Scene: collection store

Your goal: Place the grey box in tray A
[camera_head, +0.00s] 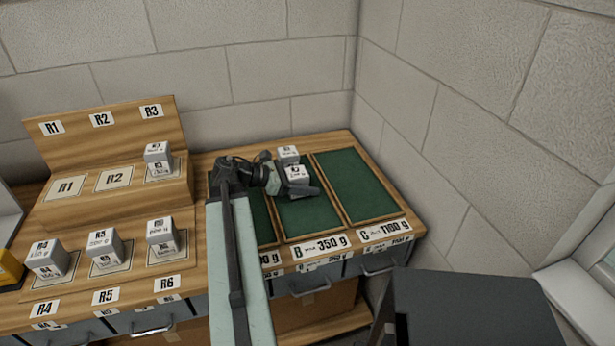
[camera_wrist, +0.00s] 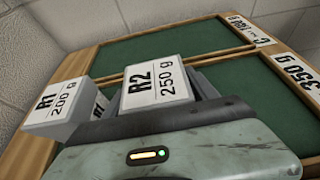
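My gripper (camera_head: 300,180) is over the green tray B (camera_head: 312,225), marked 350 g. It appears shut on a light grey box labelled R2 250 g (camera_wrist: 158,86); this box also shows in the head view (camera_head: 297,173). Another light grey box, labelled R1 200 g (camera_wrist: 62,103), sits at the back of tray B, close to the held box; it also shows in the head view (camera_head: 288,152). Tray A (camera_head: 263,222), left of tray B, is mostly hidden by my arm. Several boxes look grey, so colour does not single one out.
Tray C (camera_head: 355,187), marked 1100 g, is empty at the right. The wooden rack (camera_head: 110,195) at left has bare R1 and R2 places and light grey boxes at R3 (camera_head: 157,154), R4 (camera_head: 48,258), R5 (camera_head: 104,244) and R6 (camera_head: 161,231). Walls stand behind and right.

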